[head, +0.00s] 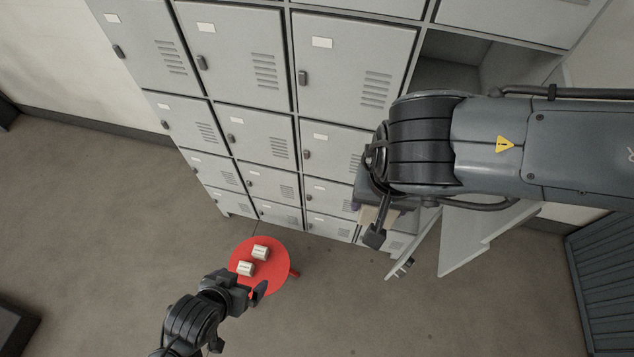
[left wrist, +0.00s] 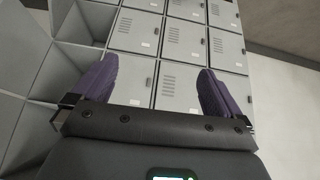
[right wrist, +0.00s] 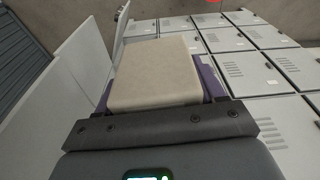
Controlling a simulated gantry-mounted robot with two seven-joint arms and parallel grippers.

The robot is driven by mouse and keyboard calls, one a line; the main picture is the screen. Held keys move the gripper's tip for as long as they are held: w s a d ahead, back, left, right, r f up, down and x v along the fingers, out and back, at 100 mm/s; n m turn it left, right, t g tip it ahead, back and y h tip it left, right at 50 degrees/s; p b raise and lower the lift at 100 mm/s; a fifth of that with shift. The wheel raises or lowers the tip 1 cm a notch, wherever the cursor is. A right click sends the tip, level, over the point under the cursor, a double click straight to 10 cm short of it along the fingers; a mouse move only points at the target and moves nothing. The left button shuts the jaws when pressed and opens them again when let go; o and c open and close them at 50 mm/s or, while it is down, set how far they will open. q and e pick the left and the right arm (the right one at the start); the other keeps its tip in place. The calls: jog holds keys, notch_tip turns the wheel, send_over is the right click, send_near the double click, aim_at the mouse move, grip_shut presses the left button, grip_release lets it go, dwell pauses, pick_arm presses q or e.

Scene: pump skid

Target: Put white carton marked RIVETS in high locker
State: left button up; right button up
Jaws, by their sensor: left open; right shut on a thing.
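A plain cream-white carton (right wrist: 155,75) fills the space between the purple fingers of my right gripper (right wrist: 158,88) in the right wrist view. I see no marking on its visible face. In the head view my right gripper (head: 372,213) is in front of the lower lockers, and my arm hides most of the carton. An open high locker (head: 447,66) shows at the upper right, empty where I can see in, partly behind my right arm. My left gripper (head: 250,287) is open and empty at the red stool's near edge; its spread fingers also show in the left wrist view (left wrist: 157,88).
Grey lockers with shut doors (head: 245,52) fill the wall. Open door panels (head: 487,238) stick out below my right arm.

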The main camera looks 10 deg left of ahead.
pick_arm(q)
jog(key=w+d+r+m+h, duration=0.2)
jog(key=d+r+m+h, duration=0.2)
jog(key=d+h, duration=0.5)
jog(key=w+d+r+m+h, duration=0.4)
jog(key=d+h, duration=0.3)
jog(key=d, duration=0.4)
jog(key=w+a+r+m+g+h, duration=0.1)
jog(key=w+a+r+m+g, duration=0.1)
jog(key=w+r+m+g, duration=0.4)
jog(key=w+a+r+m+g, duration=0.2)
jog(key=a+r+m, duration=0.1)
jog(key=r, duration=0.6)
jog(key=shift+m, duration=0.3)
jog(key=d, duration=1.2)
jog(key=shift+s+r, duration=0.1)
jog(key=shift+s, duration=0.15)
jog(key=shift+c, duration=0.2)
